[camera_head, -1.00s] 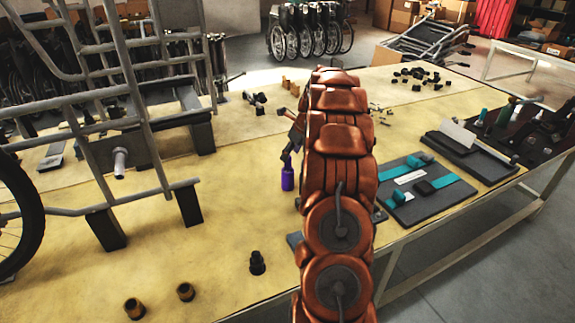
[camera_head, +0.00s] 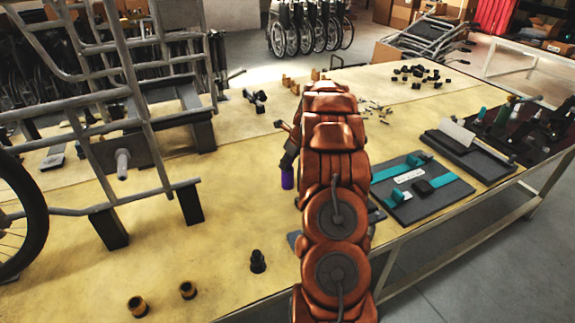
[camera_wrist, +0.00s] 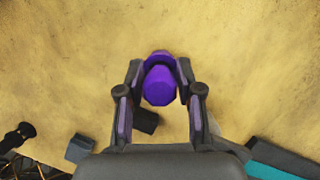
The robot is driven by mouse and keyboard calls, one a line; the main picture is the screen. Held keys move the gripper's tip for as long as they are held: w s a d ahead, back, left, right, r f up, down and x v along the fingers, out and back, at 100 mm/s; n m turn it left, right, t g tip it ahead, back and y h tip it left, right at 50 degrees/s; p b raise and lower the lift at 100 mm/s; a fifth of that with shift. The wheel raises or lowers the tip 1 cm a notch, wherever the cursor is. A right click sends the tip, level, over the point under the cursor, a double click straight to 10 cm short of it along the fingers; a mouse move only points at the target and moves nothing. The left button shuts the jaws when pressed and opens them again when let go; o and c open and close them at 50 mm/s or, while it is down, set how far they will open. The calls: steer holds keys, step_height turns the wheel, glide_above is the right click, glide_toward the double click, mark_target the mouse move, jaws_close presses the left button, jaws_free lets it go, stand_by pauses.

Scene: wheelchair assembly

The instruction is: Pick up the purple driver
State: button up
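The purple driver (camera_head: 288,178) stands upright on the yellow tabletop, just left of my arm in the head view. Its upper part is hidden there by my gripper (camera_head: 288,158). In the wrist view the driver (camera_wrist: 159,84) is seen from above, between the two fingers of my gripper (camera_wrist: 160,75). The fingers are on both sides of the driver and very close to it. They look open around it, though firm contact cannot be made out.
A grey wheelchair frame (camera_head: 150,150) stands on the left of the table. Several small dark and brass fittings (camera_head: 257,261) stand near the front. A grey board with teal parts (camera_head: 425,205) lies right of my arm. The tabletop around the driver is mostly clear.

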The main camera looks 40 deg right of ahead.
jaws_close()
steer(key=shift+r, duration=0.1)
steer(key=shift+r+b, duration=0.7)
steer(key=shift+r, duration=0.95)
steer(key=s+a+b, duration=0.1)
steer(key=s, duration=0.7)
steer(key=s+a+r+b, duration=0.1)
steer(key=s+b, duration=0.1)
steer(key=s, duration=0.5)
steer(key=shift+s+a+r+b, duration=0.25)
steer(key=shift+s+a+b, duration=0.05)
steer(key=shift+s+a, duration=0.1)
steer(key=shift+c, duration=0.9)
jaws_free()
jaws_close()
steer(key=shift+w, duration=0.1)
